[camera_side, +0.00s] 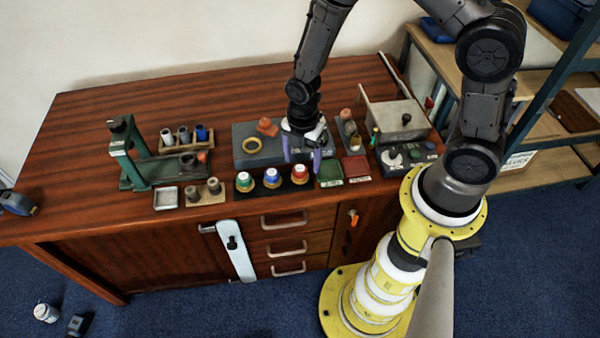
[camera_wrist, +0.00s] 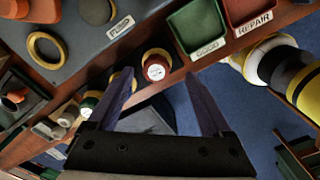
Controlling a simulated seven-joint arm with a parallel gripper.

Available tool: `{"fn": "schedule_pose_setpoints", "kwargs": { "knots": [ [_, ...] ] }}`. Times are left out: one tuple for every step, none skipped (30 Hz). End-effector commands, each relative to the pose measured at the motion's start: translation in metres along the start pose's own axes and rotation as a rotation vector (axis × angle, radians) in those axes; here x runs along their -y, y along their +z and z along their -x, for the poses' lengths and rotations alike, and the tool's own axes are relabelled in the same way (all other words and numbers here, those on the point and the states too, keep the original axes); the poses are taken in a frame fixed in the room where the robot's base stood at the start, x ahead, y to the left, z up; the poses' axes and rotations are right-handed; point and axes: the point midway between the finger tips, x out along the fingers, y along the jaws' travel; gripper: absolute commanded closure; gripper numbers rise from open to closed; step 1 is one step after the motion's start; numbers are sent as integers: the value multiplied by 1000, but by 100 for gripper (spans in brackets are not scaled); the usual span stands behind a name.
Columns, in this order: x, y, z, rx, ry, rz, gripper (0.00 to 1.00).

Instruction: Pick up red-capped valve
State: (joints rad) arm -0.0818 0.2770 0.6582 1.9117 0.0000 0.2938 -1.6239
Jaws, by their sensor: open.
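The red-capped valve (camera_side: 299,174) stands upright at the right end of a row of capped valves on a dark strip near the bench's front edge. Its red cap has a white top. My gripper (camera_side: 302,165) is open, its two purple fingers pointing down over this end of the row. In the wrist view the red-capped valve (camera_wrist: 155,68) shows between the fingertips, with nothing held. I cannot tell whether the fingers touch it. The blue-capped valve (camera_side: 272,178) and green-capped valve (camera_side: 244,181) stand to its left. The left finger mostly hides the blue one in the wrist view.
A green tray (camera_side: 330,173) and a red tray (camera_side: 356,168) lie close on the right. Behind is a grey block (camera_side: 242,133) with a yellow ring (camera_side: 265,145). Grey bushings (camera_side: 204,191) and a green press (camera_side: 127,155) stand left. The far-left bench top is clear.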

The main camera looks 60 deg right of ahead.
Motion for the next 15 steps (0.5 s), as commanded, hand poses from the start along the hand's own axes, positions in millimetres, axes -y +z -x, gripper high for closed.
{"fn": "schedule_pose_setpoints", "kwargs": {
  "knots": [
    [0,-1,-9,0,-5,1,17],
    [-2,-1,-13,0,-5,1,17],
    [-3,-2,-19,0,-5,1,17],
    [-4,-2,-23,0,-4,1,17],
    [-4,-2,-27,0,-5,1,17],
    [-4,-2,-32,0,-5,0,17],
    [-4,-2,-35,0,-5,0,17],
    [-4,-2,-38,0,-4,0,17],
    [-4,-2,-40,0,-3,0,17],
    [-5,-2,-42,0,-2,0,17],
    [-5,-2,-43,0,-1,0,17],
    [-5,-2,-43,0,-1,0,17],
    [-5,-2,-43,0,0,0,17],
    [-5,-2,-43,0,0,0,17],
    [-5,-2,-43,0,0,0,17]
  ]
}}
